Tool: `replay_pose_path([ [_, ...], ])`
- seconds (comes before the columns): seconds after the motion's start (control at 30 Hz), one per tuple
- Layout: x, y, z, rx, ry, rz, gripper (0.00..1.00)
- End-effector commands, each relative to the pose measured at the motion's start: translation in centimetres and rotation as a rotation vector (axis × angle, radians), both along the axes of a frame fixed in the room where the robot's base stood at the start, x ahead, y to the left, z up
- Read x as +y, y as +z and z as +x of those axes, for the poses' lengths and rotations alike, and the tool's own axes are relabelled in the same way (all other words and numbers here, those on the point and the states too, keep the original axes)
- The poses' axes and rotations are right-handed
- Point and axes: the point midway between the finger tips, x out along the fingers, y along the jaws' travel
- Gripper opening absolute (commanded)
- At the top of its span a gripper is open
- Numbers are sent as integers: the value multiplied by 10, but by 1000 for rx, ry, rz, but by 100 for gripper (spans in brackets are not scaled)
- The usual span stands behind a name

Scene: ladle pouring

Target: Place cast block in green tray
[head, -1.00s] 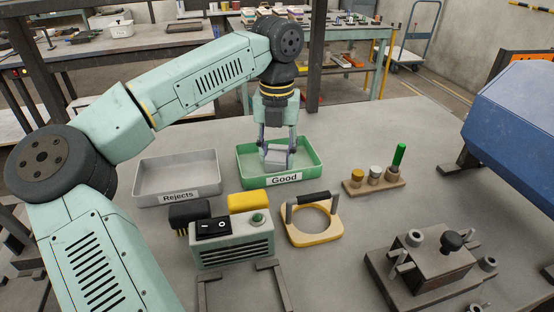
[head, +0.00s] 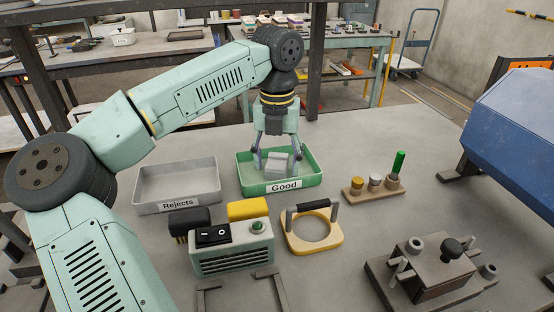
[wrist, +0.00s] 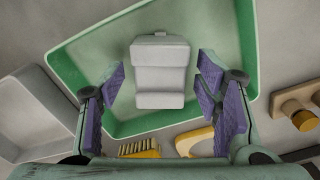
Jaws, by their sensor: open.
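The cast block (head: 277,165) is a light grey stepped piece. It rests inside the green tray (head: 309,182), which is labelled "Good". In the wrist view the block (wrist: 160,72) lies on the floor of the green tray (wrist: 246,50), near the middle. My gripper (head: 277,160) is over the tray with its fingers spread on either side of the block. In the wrist view the purple finger pads of my gripper (wrist: 164,98) stand apart from the block, with a gap on both sides.
A grey tray (head: 148,205) labelled "Rejects" stands left of the green tray. In front are a switch box (head: 232,257), brushes and a yellow ring-shaped tool (head: 335,236). A peg stand (head: 371,192) is to the right.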

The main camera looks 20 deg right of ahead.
Motion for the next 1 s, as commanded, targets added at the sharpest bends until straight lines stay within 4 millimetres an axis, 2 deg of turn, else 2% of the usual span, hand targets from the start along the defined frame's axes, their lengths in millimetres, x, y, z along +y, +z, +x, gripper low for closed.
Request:
replay_pose_path([
  [0.17, 0, 22, 1, -4, 1, 1, 58],
  [0.4, 0, 75, 1, -3, 3, 0, 58],
  [0.6, 0, 108, 1, -1, 1, 1, 58],
  [0.77, 0, 121, 1, -1, 2, 1, 58],
  [1.0, 0, 122, 0, 0, 0, 1, 58],
])
